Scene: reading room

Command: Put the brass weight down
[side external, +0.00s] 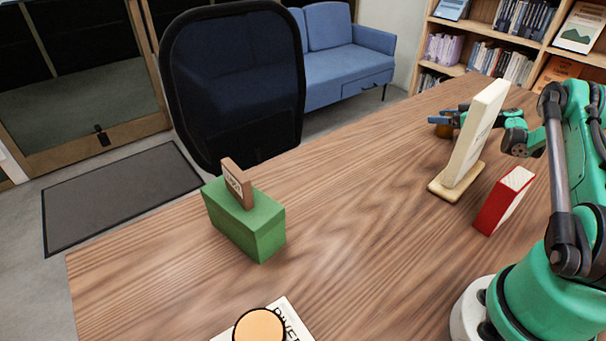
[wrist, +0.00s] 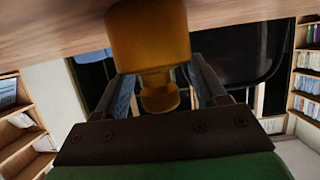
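The brass weight (wrist: 150,40) shows large in the wrist view, a wide yellow body with a narrower knob. It also shows in the side view (side external: 443,131), small and partly hidden, at the table's far right edge region. My gripper (wrist: 163,75) has a finger on each side of the weight and appears shut on it; the body hides part of the fingertips. In the side view my gripper (side external: 450,117) is low over the table (side external: 350,200), behind a cream upright panel. The weight is upright and close to the tabletop; whether it touches cannot be told.
The cream panel on a wooden base (side external: 459,185) and a red book (side external: 504,200) stand near my arm. A green box (side external: 245,222) with a brown labelled block (side external: 237,183) stands left of centre. A round orange-topped thing (side external: 259,327) is at the front. The middle of the table is clear.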

